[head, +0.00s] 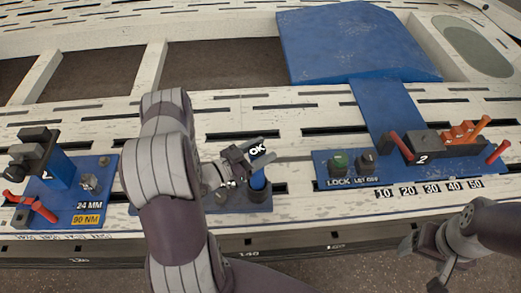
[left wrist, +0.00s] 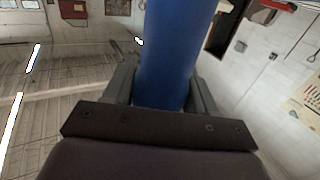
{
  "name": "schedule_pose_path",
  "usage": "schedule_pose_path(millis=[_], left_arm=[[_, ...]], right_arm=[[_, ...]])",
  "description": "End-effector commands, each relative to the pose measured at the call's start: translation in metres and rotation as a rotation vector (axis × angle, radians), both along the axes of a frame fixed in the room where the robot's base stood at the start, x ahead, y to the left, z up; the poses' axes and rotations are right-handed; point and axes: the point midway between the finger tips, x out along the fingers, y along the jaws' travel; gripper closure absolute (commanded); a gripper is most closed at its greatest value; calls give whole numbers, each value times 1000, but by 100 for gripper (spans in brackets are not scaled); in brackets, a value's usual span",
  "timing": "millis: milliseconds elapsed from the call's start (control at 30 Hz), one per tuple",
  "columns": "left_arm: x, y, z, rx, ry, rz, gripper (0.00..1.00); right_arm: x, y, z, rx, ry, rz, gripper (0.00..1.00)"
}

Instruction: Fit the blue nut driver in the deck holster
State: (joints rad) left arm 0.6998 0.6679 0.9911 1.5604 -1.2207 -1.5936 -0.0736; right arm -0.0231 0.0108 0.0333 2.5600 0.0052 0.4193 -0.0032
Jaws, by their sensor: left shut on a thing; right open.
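My left gripper (head: 250,165) is shut on the blue nut driver (head: 258,181). In the left wrist view the driver's thick blue shaft (left wrist: 172,60) stands between the two jaws. In the head view only a short blue part shows below the fingers, directly over a dark round cup (head: 260,196), which looks like the deck holster. The driver appears to reach the cup's mouth; I cannot tell how deep it sits. My arm and fingers hide much of this. My right gripper (head: 430,252) is open and empty, low at the right, off the deck's front edge.
A blue station with a "24 MM" label (head: 90,205) and red-handled tool (head: 32,206) stands left. A blue panel (head: 345,182) with a green LOCK button and red and orange handles stands right. A blue sloped cover (head: 350,45) lies behind.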

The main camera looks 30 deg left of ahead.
Motion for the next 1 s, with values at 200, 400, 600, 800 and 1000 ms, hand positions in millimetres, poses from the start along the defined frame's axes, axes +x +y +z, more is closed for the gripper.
schedule_pose_path(millis=[200,400,600,800,1000], left_arm=[[0,0,-5,0,-4,0,100],[0,0,-9,0,-4,0,100],[0,0,-14,0,-4,0,100],[0,0,-19,0,-4,0,100],[0,0,-23,1,-3,0,100]], right_arm=[[0,0,-5,0,0,0,21],[0,0,-8,0,0,0,21],[0,0,-12,0,0,0,21],[0,0,-15,0,0,0,21],[0,0,-19,0,0,0,21]])
